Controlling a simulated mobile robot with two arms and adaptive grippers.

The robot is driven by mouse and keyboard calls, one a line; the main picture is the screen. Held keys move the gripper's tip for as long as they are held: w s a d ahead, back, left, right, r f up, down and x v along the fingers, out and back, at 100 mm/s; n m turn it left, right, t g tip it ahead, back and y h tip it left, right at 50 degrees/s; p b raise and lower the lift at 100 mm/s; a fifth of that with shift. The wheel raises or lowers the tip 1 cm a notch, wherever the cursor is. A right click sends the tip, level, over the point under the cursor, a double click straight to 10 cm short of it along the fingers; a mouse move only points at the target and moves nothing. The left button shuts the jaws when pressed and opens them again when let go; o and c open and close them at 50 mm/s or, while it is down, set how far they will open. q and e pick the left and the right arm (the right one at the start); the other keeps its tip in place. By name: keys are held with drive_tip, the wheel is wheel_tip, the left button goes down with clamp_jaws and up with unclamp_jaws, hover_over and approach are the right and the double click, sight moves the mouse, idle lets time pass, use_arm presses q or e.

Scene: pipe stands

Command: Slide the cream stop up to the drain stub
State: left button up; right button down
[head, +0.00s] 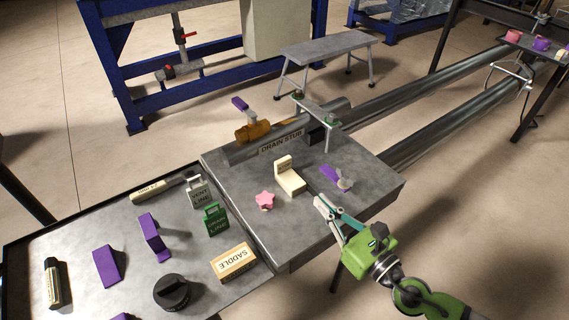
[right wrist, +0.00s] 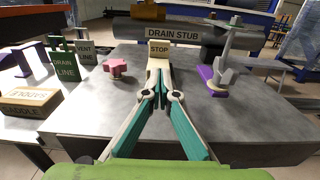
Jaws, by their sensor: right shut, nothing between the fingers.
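The cream stop (head: 291,181) is an L-shaped block with an upright back, standing on the grey stand top. In the right wrist view the stop (right wrist: 159,47) shows its STOP label, straight ahead of my fingers. The drain stub (head: 240,152) is a grey pipe lying behind it with a DRAIN STUB label; it also shows in the right wrist view (right wrist: 130,30). In the head view a strip of bare top separates stop and stub. My right gripper (head: 319,201) is shut and empty, just in front of the stop's base; I cannot tell if they touch. My left gripper is out of view.
A pink star knob (head: 265,200) stands left of the stop, and a purple-based clamp piece (head: 337,178) stands right. An orange valve (head: 255,131) sits on the stub. The lower left table holds a SADDLE block (head: 234,262), green DRAIN LINE tag (head: 216,221) and purple brackets.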

sight(285, 163)
drive_tip(key=shift+w+a+r, duration=0.3)
drive_tip(key=shift+w+a, duration=0.05)
drive_tip(key=p+x, duration=0.3)
drive_tip(key=x, duration=0.8)
drive_tip(key=shift+w+f, duration=0.1)
drive_tip(key=shift+w+a+f, duration=0.1)
drive_tip(key=shift+w+a, duration=0.1)
drive_tip(key=shift+w, duration=0.05)
drive_tip(key=b+x, duration=0.2)
drive_tip(key=x, duration=0.2)
drive_tip(key=shift+w+a+f, duration=0.1)
drive_tip(key=shift+w+a, duration=0.2)
drive_tip(key=shift+w, duration=0.2)
drive_tip(key=shift+r, duration=0.25)
